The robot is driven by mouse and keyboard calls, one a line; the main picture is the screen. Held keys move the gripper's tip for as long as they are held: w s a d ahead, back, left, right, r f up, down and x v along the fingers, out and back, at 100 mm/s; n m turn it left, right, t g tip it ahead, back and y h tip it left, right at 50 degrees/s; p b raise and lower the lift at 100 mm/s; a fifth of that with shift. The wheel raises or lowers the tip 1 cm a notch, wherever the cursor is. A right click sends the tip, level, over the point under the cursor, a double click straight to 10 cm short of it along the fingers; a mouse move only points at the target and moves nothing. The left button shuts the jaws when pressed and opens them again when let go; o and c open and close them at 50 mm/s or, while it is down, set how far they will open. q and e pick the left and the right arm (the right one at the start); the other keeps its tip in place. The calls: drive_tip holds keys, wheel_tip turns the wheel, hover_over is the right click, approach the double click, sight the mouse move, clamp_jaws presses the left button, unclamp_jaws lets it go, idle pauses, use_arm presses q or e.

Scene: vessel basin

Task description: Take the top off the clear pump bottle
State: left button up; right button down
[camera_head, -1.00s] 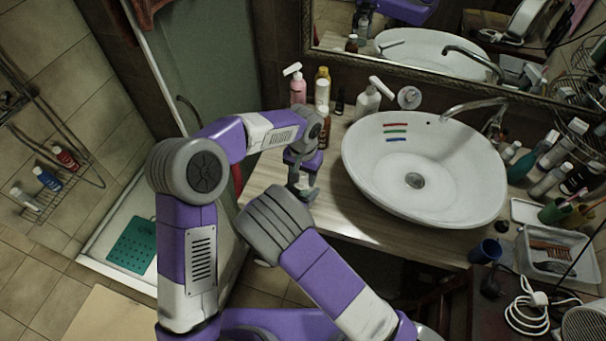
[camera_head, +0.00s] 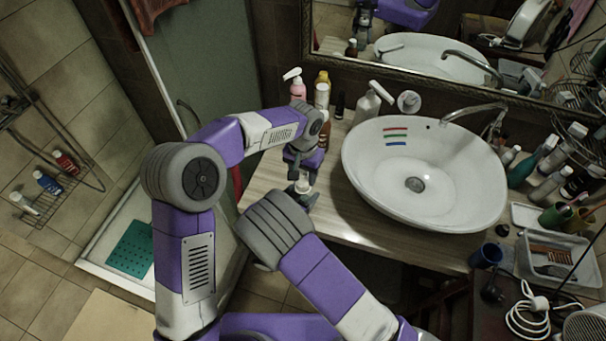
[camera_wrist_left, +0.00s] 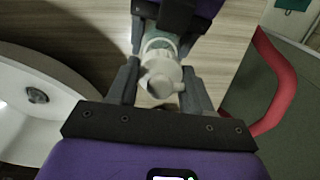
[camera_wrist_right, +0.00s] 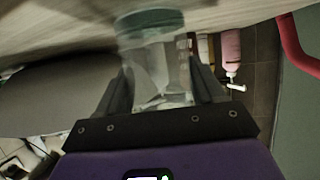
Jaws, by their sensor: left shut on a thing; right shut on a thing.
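The clear pump bottle (camera_wrist_right: 155,60) stands between the fingers of my right gripper (camera_wrist_right: 162,98), which is shut on its see-through body. Its white pump top (camera_wrist_left: 160,75) is between the fingers of my left gripper (camera_wrist_left: 158,92), which is shut on it from above. In the head view the top (camera_head: 303,187) shows as a small white patch under the left gripper (camera_head: 301,180). My right forearm hides most of the bottle and the right gripper there. I cannot tell whether the top is seated on or apart from the neck.
The white basin (camera_head: 425,195) with coloured stripes is to the right. A pink pump bottle (camera_head: 296,86), a brown bottle (camera_head: 324,130) and a white pump bottle (camera_head: 366,104) stand behind. The wooden counter (camera_head: 350,215) is clear in front of the basin.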

use_arm(q)
wheel_tip(320, 180, up, 3)
drive_tip(key=shift+r, duration=0.15)
use_arm(e)
drive_tip(key=shift+c, duration=0.3)
unclamp_jaws()
